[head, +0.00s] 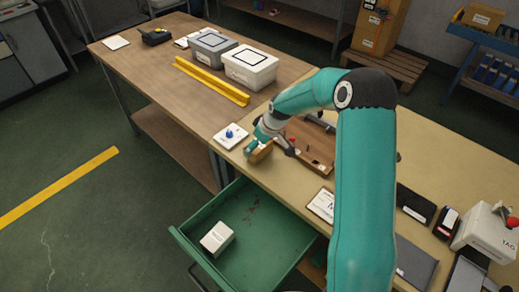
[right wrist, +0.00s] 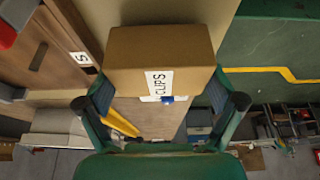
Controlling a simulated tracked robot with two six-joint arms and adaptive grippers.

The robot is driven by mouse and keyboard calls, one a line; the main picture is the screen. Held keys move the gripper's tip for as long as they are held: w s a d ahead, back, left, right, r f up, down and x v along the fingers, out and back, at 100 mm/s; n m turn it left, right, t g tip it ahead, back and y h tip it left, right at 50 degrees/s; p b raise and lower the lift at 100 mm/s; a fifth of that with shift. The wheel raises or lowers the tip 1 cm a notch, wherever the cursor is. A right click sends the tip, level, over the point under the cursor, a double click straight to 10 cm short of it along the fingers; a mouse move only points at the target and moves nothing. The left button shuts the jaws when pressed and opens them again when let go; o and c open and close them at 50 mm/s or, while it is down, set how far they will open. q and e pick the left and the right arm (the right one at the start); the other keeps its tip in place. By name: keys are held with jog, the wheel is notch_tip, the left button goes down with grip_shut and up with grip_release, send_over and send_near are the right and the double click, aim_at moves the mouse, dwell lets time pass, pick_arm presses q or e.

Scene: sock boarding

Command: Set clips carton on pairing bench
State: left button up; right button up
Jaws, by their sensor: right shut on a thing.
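The clips carton (right wrist: 190,50) is a small brown box with a white CLIPS label, filling the top middle of the right wrist view. My right gripper (right wrist: 160,100) is shut on it, one finger at each side. In the head view the carton (head: 261,154) is partly hidden by my right gripper (head: 260,145), at the left edge of the tan bench (head: 450,165). I cannot tell whether the carton touches the bench top. A brown wooden bench (head: 150,75) adjoins it at the upper left; neither bench shows a name. My left gripper is out of view.
An open green drawer (head: 262,215) below the tan bench holds a small white box (head: 217,238). A white card with a blue knob (head: 230,135) and a wooden tray (head: 315,150) flank the gripper. A yellow bar (head: 210,82) and lidded bins (head: 250,67) stand on the brown bench.

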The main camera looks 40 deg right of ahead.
jog(key=shift+f, duration=0.6)
jog(key=shift+f, duration=0.1)
jog(key=o, duration=0.9)
